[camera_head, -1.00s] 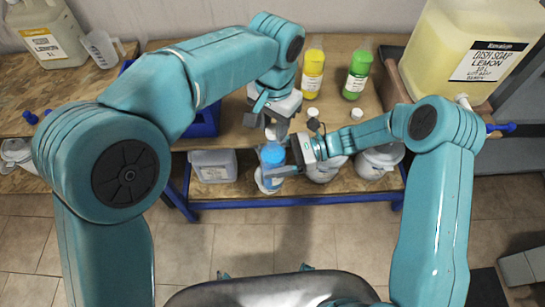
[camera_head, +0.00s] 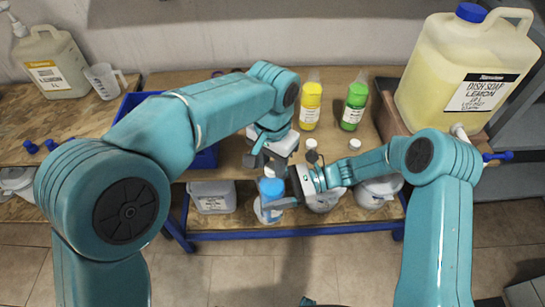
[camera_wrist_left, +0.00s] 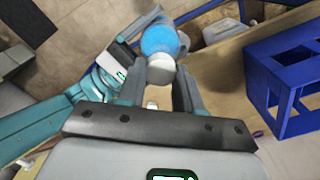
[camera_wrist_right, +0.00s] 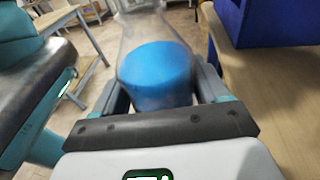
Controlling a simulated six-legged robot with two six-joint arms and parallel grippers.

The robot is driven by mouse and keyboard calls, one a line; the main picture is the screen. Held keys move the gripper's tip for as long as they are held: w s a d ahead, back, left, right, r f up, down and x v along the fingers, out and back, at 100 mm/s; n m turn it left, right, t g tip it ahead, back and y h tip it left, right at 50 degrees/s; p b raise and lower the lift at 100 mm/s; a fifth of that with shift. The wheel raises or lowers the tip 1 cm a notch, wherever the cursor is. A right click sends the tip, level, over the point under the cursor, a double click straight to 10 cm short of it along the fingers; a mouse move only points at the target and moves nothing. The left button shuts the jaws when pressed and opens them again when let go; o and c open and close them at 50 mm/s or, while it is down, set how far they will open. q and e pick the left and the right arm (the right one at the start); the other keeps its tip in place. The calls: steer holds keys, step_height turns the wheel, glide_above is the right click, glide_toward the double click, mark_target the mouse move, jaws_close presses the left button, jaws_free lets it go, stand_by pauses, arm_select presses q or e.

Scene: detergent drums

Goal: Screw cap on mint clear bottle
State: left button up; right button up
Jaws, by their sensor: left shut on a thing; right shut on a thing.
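The mint clear bottle (camera_head: 271,188), see-through with blue liquid, is held in front of the table's edge by my right gripper (camera_head: 284,191). In the right wrist view the bottle (camera_wrist_right: 155,75) sits between that gripper's fingers (camera_wrist_right: 162,92), its clear upper part pointing away. My left gripper (camera_head: 264,162) is just above the bottle, shut on a small pale cap. In the left wrist view the cap (camera_wrist_left: 161,66) is between the fingertips (camera_wrist_left: 160,72), in line with the blue bottle (camera_wrist_left: 158,40). I cannot tell whether the cap touches the bottle's neck.
A yellow bottle (camera_head: 310,106) and a green bottle (camera_head: 354,106) stand on the table, with white caps (camera_head: 312,143) (camera_head: 354,144) before them. A blue crate (camera_head: 206,157) is left of my left gripper. A large lemon soap jug (camera_head: 440,80) stands right. Containers (camera_head: 212,197) fill the lower shelf.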

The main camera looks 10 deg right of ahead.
arm_select(q)
steer(key=shift+f, duration=0.55)
stand_by(0.4)
